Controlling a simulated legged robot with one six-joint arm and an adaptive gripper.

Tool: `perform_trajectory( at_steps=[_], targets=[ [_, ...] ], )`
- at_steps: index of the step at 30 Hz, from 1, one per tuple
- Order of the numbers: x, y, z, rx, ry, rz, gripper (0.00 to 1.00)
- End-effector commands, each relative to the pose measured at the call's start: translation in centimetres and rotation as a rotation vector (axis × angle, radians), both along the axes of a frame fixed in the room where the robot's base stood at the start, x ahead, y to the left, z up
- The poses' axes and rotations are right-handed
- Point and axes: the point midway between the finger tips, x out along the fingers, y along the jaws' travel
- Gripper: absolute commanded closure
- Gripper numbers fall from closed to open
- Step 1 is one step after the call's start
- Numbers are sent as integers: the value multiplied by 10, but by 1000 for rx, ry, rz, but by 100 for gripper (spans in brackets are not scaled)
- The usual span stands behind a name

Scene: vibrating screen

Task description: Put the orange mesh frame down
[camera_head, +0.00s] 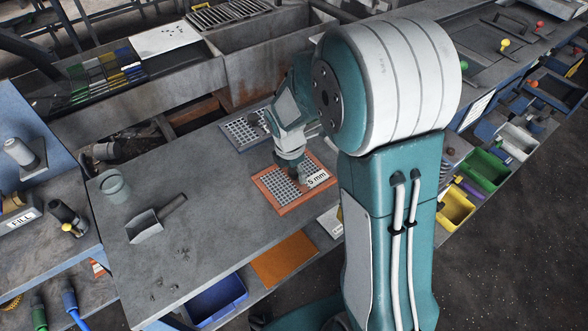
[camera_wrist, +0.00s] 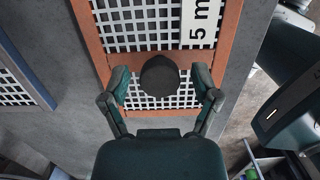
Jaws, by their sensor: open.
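The orange mesh frame (camera_head: 276,191) lies on the grey bench top near its front edge, with a white "5 mm" label on it. In the wrist view the frame (camera_wrist: 232,75) has a white grid and a round dark knob (camera_wrist: 159,76) on it. My gripper (camera_wrist: 161,84) is open, with one finger on each side of the knob and visible gaps between. In the head view my gripper (camera_head: 292,174) is low over the frame, and my arm hides part of the area to its right.
A blue-edged mesh frame (camera_head: 240,135) lies behind the orange one. Coloured bins (camera_head: 484,170) line the right. The bench between scoop and frame is mostly clear.

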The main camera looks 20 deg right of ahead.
Motion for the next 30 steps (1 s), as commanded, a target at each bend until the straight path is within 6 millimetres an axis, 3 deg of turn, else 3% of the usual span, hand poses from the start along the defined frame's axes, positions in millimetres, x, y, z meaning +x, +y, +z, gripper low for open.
perform_trajectory(
  at_steps=[5,18,25,30],
  targets=[
    [0,1,13,1,-5,1,21],
    [-3,12,99,1,-5,1,21],
    [-5,14,121,1,-2,-2,21],
    [-22,12,141,23,-63,-163,21]
  ],
)
